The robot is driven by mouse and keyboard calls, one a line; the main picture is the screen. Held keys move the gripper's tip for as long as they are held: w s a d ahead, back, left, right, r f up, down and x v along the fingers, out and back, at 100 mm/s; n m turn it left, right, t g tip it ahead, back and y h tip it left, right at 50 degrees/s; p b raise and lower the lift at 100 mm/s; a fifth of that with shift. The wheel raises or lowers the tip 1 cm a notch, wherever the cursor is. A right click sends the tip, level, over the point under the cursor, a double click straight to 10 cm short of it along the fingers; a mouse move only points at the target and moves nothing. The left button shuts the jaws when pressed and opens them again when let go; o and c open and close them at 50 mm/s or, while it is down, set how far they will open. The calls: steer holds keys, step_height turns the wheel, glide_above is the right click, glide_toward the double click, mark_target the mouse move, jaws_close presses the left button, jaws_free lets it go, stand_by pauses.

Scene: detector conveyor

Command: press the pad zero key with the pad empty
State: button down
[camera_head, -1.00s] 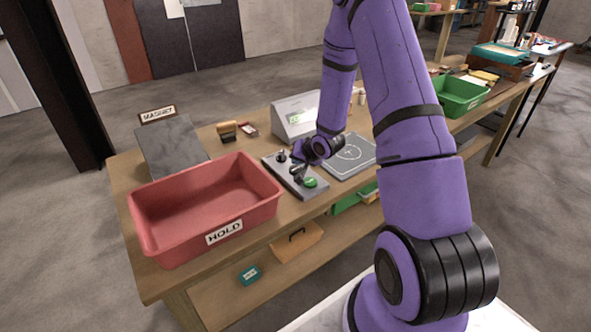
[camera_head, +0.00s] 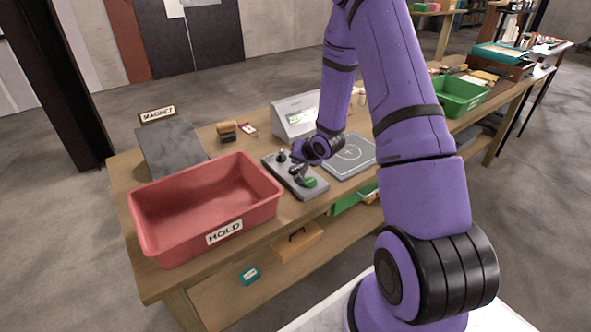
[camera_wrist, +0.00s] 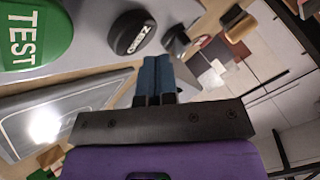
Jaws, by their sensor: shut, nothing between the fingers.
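The grey key panel (camera_head: 312,191) lies flat on the bench. In the wrist view, the black key marked ZERO (camera_wrist: 132,33) sits on it beside the round green TEST key (camera_wrist: 30,35). The green key also shows in the head view (camera_head: 309,182). The flat grey pad (camera_head: 360,155), with pale circle markings, is right of the panel, and its visible part is bare. It also shows in the wrist view (camera_wrist: 75,112). My gripper (camera_wrist: 156,60) is shut and empty, its blue fingertips close to the ZERO key. I cannot tell whether they touch it.
A red HOLD bin (camera_head: 160,243) stands left of the panel. A display box (camera_head: 291,120) stands behind it. A grey slab (camera_head: 172,147) by the MAGNET sign is at the back left. A green bin (camera_head: 462,108) stands farther right.

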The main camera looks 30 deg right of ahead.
mark_target(297, 169)
steer(key=shift+f, duration=0.1)
steer(key=shift+f, duration=0.3)
steer(key=shift+f, duration=0.4)
stand_by(0.8)
stand_by(0.3)
steer(key=shift+r, duration=0.85)
steer(key=shift+r, duration=0.1)
steer(key=shift+r, duration=2.4)
